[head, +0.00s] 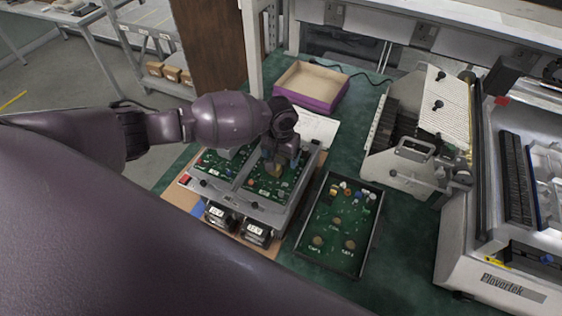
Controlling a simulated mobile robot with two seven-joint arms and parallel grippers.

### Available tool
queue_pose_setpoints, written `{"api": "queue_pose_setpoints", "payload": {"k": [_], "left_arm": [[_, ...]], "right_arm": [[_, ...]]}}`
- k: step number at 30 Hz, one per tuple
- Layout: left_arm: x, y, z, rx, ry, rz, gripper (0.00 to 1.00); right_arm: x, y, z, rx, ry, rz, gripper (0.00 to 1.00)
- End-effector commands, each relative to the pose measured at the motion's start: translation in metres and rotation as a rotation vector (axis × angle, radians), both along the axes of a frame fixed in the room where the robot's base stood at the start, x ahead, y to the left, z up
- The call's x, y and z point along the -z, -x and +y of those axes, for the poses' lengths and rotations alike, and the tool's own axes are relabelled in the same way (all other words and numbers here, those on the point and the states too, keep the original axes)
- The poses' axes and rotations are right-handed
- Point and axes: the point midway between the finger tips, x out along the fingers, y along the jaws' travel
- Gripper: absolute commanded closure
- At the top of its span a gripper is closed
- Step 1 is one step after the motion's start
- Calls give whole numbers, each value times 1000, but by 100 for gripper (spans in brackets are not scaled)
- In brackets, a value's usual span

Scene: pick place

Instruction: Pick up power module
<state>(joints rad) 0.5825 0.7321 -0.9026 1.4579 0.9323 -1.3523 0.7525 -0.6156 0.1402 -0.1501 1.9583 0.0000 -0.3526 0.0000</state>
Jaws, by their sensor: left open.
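My left arm reaches in from the left, and its gripper (278,162) points down over the green circuit boards of a metal test fixture (285,211). The gripper is open. A small tan-gold piece shows right at its fingertips; I cannot tell whether the fingers touch it. Two black box-shaped modules with white labels sit at the fixture's front: a left one (217,215) and a right one (256,233). I cannot tell which part is the power module. My right gripper is not in view.
A separate green board in a dark tray (340,225) lies right of the fixture. A purple box (311,87) stands behind. A metal machine (420,130) and a white Plavortek unit (490,265) fill the right. Green table surface is clear between tray and white unit.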

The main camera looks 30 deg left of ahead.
Motion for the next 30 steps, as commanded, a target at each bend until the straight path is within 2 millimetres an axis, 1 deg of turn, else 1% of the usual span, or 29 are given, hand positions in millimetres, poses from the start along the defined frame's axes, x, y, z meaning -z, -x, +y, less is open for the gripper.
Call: {"api": "queue_pose_setpoints", "payload": {"k": [7, 8, 12, 23, 24, 30], "left_arm": [[2, 0, 0, 0, 0, -1, 19], [2, 0, 0, 0, 0, -1, 21], [2, 0, 0, 0, 0, -1, 42], [2, 0, 0, 0, 0, -1, 97], [2, 0, 0, 0, 0, -1, 100], [0, -2, 0, 0, 1, -4, 100]], "right_arm": [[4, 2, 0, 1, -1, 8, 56], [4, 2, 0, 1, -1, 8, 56], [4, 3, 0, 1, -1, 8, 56], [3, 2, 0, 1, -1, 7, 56], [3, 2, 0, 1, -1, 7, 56], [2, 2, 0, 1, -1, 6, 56]]}}
